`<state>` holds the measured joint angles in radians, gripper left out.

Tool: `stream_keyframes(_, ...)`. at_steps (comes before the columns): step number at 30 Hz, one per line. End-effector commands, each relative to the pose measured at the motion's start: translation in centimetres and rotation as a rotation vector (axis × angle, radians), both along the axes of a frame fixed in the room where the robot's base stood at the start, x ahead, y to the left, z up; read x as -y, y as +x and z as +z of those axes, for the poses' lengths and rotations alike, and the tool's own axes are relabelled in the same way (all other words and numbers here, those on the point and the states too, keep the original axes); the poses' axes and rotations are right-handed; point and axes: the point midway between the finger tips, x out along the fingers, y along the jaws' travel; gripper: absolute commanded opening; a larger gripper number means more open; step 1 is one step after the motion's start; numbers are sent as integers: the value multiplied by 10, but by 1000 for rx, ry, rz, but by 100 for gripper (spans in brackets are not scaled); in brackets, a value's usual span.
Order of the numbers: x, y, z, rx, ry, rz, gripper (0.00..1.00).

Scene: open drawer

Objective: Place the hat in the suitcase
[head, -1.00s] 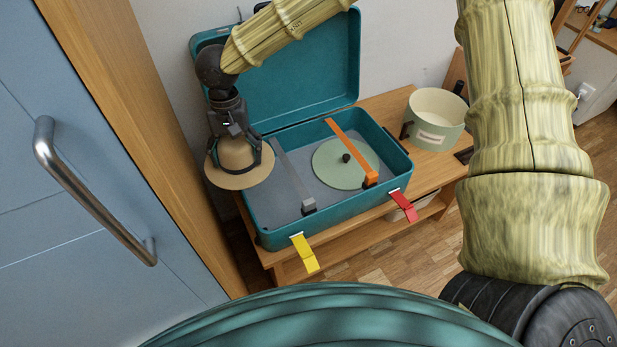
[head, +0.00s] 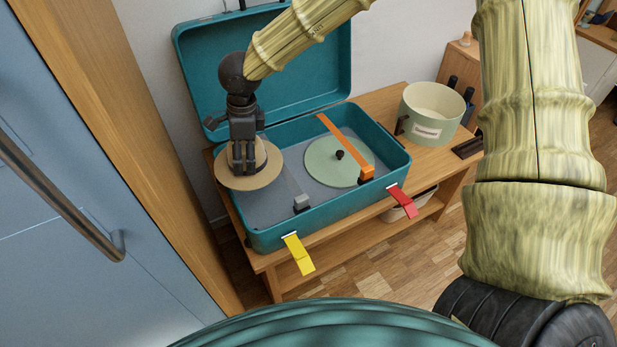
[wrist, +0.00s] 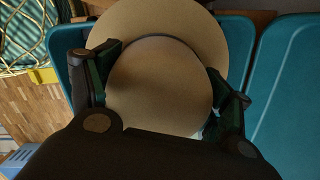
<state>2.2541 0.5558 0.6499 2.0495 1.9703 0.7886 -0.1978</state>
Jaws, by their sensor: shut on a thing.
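A tan brimmed hat (head: 262,178) hangs in my gripper (head: 243,172) at the left end of the open teal suitcase (head: 330,205). In the wrist view the hat (wrist: 160,85) fills the space between the two fingers of my gripper (wrist: 160,95), which are shut on its crown. In the head view the hat overlaps the suitcase's left wall; its exact height above the suitcase floor is hard to tell. The suitcase lid (head: 290,75) stands open at the back. Inside lie a pale green disc (head: 325,165), an orange strip (head: 340,143) and a grey strip (head: 296,190).
The suitcase stands on a wooden table (head: 385,103). A pale green round pot (head: 418,120) is right of it. Yellow (head: 299,254) and red (head: 402,200) latches hang at the front. A blue door with a metal handle (head: 60,200) is at left.

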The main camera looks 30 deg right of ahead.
Motion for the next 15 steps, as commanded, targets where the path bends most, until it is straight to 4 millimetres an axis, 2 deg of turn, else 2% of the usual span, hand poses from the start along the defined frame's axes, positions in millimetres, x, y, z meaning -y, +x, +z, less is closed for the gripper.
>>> stream_keyframes(15,26,9,-29,1,-2,-748,54)
